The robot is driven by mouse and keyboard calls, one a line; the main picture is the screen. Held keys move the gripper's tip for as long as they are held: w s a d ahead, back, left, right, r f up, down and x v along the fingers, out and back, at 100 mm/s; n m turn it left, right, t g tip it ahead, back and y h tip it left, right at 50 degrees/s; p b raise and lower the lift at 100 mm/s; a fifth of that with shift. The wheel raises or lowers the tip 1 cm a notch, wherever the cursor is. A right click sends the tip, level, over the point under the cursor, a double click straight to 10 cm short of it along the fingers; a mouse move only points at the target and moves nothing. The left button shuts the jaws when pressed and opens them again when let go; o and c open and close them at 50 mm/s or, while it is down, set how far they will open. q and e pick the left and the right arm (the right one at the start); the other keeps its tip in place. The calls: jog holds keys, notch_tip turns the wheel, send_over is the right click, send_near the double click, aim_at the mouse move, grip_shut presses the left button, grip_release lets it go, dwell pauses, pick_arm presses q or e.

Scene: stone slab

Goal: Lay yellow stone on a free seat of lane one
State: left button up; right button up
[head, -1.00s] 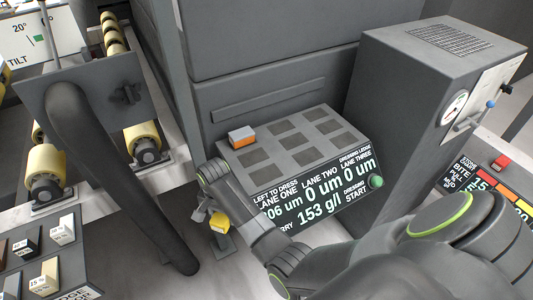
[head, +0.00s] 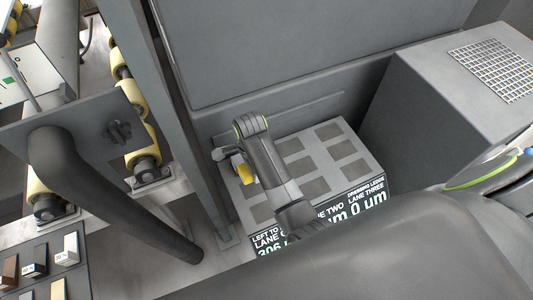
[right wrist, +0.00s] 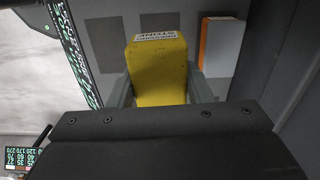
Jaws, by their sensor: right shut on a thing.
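The yellow stone (head: 243,170) is in my right gripper (head: 232,168), above the left side of the dressing ledge (head: 288,148). In the right wrist view the yellow stone (right wrist: 158,68) sits between the two fingers, its label facing up. An orange-and-white stone (right wrist: 222,46) lies just right of it there, with a gap between them; in the head view my arm and gripper hide it. Lane one is the left column of dark seats; its seat (head: 250,189) nearer the front shows bare. I cannot tell whether the yellow stone touches the ledge. My left gripper is out of view.
A grey wall (head: 310,60) rises behind the ledge and a grey cabinet (head: 440,110) stands at right. A post (head: 165,110) and a thick curved pipe (head: 110,190) stand at left. A rack of small stones (head: 40,265) is at lower left.

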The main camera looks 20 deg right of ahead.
aim_at(256, 186)
jog(key=shift+w+d+r, duration=0.2)
jog(key=shift+d+r, duration=0.1)
jog(key=shift+d+f, duration=0.15)
jog(key=shift+f, duration=0.2)
jog(key=f, duration=0.3)
jog(key=shift+s+a+f, duration=0.25)
jog(key=shift+a+f, duration=0.05)
jog(key=shift+f, duration=0.45)
notch_tip(256, 186, down, 4)
jog(key=shift+w+d+r, duration=0.1)
jog(key=shift+w, duration=0.05)
jog(key=shift+f, duration=0.3)
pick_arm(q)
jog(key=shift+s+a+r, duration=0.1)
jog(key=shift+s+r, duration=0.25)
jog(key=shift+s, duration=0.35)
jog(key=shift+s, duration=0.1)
